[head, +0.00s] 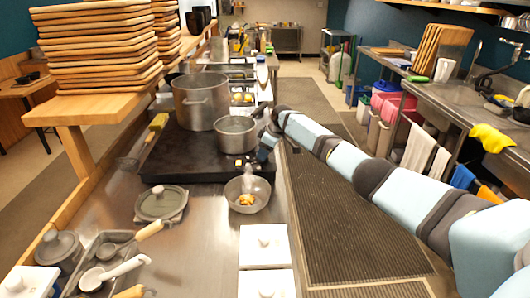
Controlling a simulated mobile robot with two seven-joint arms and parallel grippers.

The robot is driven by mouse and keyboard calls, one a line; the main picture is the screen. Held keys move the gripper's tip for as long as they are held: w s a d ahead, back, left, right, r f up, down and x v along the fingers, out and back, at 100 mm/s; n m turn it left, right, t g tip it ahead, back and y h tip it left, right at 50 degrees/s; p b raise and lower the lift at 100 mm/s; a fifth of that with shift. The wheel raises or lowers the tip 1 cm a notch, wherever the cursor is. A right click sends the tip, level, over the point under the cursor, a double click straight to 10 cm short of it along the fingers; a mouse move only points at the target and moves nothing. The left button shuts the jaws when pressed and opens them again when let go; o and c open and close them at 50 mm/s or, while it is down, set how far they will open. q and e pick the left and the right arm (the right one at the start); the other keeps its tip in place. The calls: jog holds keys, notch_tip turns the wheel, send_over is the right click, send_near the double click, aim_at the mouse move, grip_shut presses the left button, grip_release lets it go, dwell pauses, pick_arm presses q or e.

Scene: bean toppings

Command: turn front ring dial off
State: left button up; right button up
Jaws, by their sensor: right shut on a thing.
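A black stove top (190,158) stands on the steel counter. A large pot (201,102) sits at its back left and a smaller pot (237,136) at its right. My right gripper (264,152) is at the stove's right edge, beside the smaller pot. It is shut on what appears to be the front ring dial; the fingers and the arm hide most of it, so I cannot tell the dial's setting. My left gripper is not in view.
A metal bowl (247,199) with some food in it stands just in front of the stove. A lidded pan (161,203), white lidded containers (264,246) and a tray of utensils (107,262) are nearer. Stacked wooden boards (105,60) stand on the left shelf. The matted aisle lies right.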

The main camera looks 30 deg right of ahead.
jog(key=o, duration=0.9)
jog(key=shift+r, duration=0.1)
jog(key=v, duration=1.3)
jog(key=shift+s+r, duration=0.1)
jog(key=shift+r, duration=0.2)
jog(key=shift+f, duration=0.1)
